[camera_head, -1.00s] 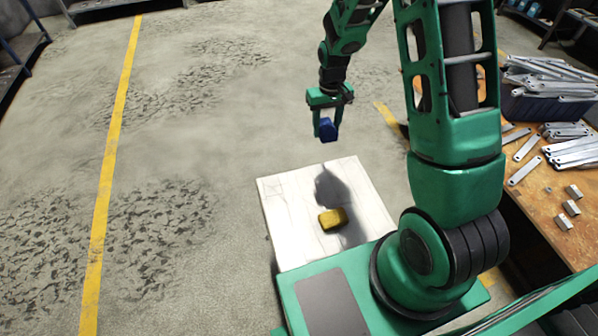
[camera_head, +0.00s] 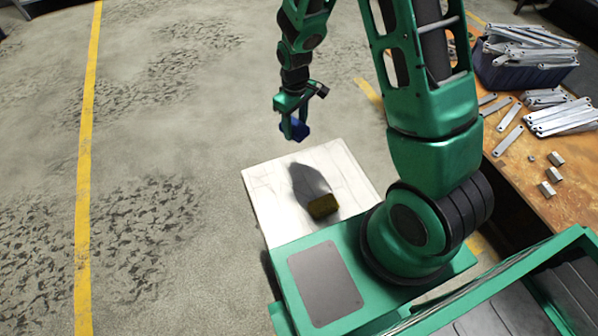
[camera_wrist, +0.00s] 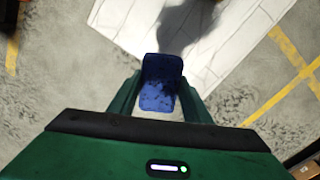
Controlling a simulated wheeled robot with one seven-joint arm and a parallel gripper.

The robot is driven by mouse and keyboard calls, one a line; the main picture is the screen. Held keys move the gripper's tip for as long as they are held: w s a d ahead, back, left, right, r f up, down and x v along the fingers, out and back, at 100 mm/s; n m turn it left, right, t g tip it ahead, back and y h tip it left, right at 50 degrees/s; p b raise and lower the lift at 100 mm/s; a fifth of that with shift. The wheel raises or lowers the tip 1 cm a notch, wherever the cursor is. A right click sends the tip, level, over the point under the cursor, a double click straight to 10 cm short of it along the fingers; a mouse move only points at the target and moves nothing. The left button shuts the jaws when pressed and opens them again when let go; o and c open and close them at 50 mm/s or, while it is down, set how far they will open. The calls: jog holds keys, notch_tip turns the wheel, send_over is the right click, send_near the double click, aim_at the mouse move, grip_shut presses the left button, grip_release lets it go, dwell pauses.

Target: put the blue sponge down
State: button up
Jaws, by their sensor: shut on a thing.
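The blue sponge (camera_head: 299,130) is held in my gripper (camera_head: 292,128), up in the air beyond the far edge of a white board in the head view. In the wrist view the blue sponge (camera_wrist: 160,80) sits between the two fingers of my gripper (camera_wrist: 160,97). My gripper is shut on it. The sponge's sides are partly hidden by the fingers. The white board (camera_head: 270,190) also shows in the wrist view (camera_wrist: 125,22), with my arm's shadow on it.
At the right, a wooden table (camera_head: 530,180) holds a dark blue bin (camera_head: 510,75) heaped with metal brackets, loose brackets and small metal blocks. The floor to the left is clear.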

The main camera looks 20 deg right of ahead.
jog(key=s+a+f+n, duration=0.2)
jog(key=s+a+n, duration=0.1)
jog(key=s+n, duration=0.35)
jog(key=s+a+f+n, duration=0.2)
jog(key=s+a+n, duration=0.25)
jog(key=s, duration=0.35)
jog(key=n, duration=0.2)
send_over(300, 172)
notch_tip(300, 172, down, 7)
jog(key=shift+s+a+r, duration=0.1)
jog(key=shift+a+r, duration=0.05)
jog(key=shift+f, duration=2)
jog(key=o, duration=1.3)
jog(key=shift+f, duration=0.1)
